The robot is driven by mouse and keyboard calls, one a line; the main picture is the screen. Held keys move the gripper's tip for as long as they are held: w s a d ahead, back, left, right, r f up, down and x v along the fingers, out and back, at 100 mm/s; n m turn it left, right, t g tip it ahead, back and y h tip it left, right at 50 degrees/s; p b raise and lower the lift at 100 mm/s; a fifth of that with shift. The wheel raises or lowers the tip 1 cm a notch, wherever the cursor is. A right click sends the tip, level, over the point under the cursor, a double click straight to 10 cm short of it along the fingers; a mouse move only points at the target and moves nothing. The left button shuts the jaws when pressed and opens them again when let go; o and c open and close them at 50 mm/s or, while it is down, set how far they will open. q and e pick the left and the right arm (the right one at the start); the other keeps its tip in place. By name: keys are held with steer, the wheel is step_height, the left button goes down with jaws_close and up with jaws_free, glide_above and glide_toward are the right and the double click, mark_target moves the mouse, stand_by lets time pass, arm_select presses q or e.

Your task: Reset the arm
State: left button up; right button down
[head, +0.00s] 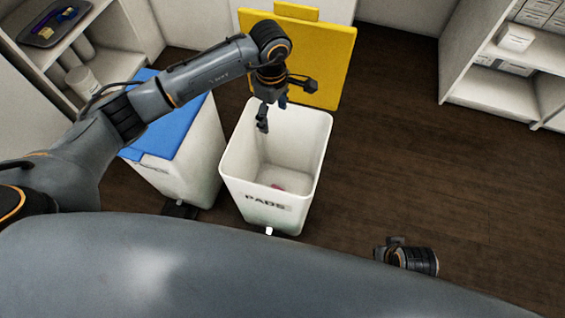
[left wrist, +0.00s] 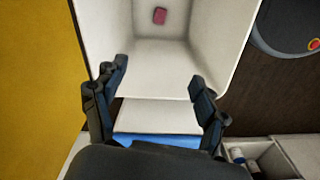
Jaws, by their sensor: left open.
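My left arm reaches in from the left in the head view. My left gripper (head: 270,108) hangs over the open white bin labelled PADS (head: 261,209), near its back left rim. In the left wrist view the left gripper (left wrist: 157,78) has its two fingers spread apart, with nothing between them. A small pink-red item (left wrist: 159,16) lies on the bin's floor, well away from the fingers. Part of my right arm (head: 412,258) shows at the lower right of the head view; its fingers cannot be seen.
The PADS bin's yellow lid (head: 318,55) stands raised behind it. A bin with a blue lid (head: 176,112) stands close on the left. Shelves with a tray (head: 54,27) are at the upper left, and shelves with boxes (head: 514,38) at the upper right. The dark floor (head: 400,150) on the right is clear.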

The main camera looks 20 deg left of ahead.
arm_select(q)
steer(key=shift+r, duration=1.7)
